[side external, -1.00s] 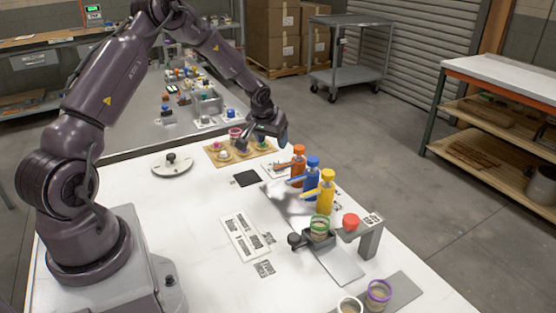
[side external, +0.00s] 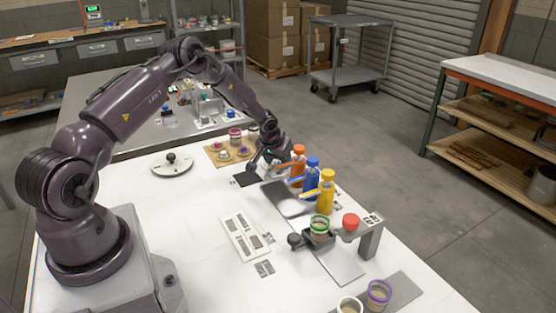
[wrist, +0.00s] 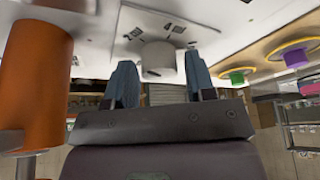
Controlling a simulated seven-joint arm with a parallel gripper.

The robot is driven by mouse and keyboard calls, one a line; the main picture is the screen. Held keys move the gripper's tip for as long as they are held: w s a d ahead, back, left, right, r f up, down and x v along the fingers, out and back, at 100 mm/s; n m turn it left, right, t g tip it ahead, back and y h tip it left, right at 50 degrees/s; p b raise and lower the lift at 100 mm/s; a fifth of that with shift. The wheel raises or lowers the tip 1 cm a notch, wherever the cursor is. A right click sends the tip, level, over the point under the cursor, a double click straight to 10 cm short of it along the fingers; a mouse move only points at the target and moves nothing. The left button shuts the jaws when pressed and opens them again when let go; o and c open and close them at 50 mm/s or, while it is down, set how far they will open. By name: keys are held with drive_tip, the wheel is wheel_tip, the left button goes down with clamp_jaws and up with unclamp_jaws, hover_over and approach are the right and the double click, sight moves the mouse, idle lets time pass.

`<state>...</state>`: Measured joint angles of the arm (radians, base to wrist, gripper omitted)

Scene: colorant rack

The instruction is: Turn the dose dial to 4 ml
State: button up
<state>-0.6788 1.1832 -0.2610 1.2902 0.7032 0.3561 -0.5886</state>
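The dose dial (wrist: 158,58) shows in the wrist view as a pale round knob on a white plate (wrist: 165,22) with dark markings. The markings are too blurred to read, so I cannot tell its setting. My gripper (wrist: 160,78) is open, with its two blue-grey fingers apart on either side of the knob's line, their tips close to it. I cannot tell whether they touch it. In the side external view my gripper (side external: 266,168) is low beside the orange pump bottle (side external: 298,168) and hides the dial.
The orange bottle (wrist: 35,85) stands close on the left in the wrist view. Blue (side external: 312,180) and yellow (side external: 326,193) pump bottles stand in line with it. A tan board (side external: 214,154) with coloured pots lies behind my gripper. A black square (side external: 245,180) lies flat nearby.

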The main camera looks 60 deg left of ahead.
drive_tip(key=c, duration=0.6)
drive_tip(key=m+h, duration=0.1)
drive_tip(key=m, duration=0.1)
drive_tip(key=m+h, duration=0.1)
drive_tip(key=m, duration=0.2)
drive_tip(key=shift+s+a+m+t, duration=0.1)
drive_tip(key=shift+a+m+t, duration=0.05)
drive_tip(key=shift+m+t, duration=0.2)
drive_tip(key=m+h, duration=0.2)
drive_tip(key=m, duration=0.4)
drive_tip(key=shift+h, duration=0.3)
drive_tip(key=o, duration=0.9)
